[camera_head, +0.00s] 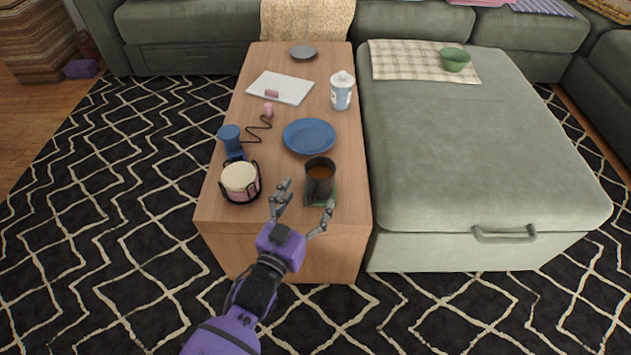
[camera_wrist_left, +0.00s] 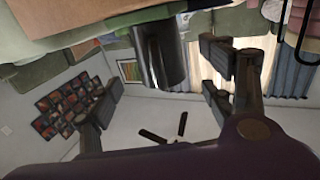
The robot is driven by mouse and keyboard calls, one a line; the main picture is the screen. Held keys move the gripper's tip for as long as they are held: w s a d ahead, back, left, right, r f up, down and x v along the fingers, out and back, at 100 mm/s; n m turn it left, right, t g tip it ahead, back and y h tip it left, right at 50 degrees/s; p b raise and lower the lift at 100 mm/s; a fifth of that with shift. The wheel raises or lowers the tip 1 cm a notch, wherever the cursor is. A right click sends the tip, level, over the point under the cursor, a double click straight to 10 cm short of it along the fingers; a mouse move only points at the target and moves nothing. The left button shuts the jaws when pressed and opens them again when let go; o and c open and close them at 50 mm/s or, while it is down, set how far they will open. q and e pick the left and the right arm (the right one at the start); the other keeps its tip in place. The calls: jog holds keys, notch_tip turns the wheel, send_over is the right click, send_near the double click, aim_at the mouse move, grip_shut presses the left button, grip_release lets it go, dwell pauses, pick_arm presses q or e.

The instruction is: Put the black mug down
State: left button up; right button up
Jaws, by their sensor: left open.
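The black mug (camera_head: 320,178) stands upright on a green coaster (camera_head: 313,200) near the front right end of the wooden table, with brown liquid in it. My left gripper (camera_head: 305,198) is open at the table's front end, its fingers spread just in front of the mug. One finger is left of the mug and the other is to its front right. The mug (camera_wrist_left: 160,55) shows inverted in the left wrist view, ahead of the open fingers. I cannot tell whether a finger touches it. My right gripper is in neither view.
On the wooden table (camera_head: 215,205) are a blue plate (camera_head: 309,135), a white lidded cup (camera_head: 342,90), a cream-topped jar in a black wire holder (camera_head: 240,182) and a blue corded device (camera_head: 230,140).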

pick_arm(q)
jog(key=p+v, duration=0.1)
jog(key=v, duration=0.4)
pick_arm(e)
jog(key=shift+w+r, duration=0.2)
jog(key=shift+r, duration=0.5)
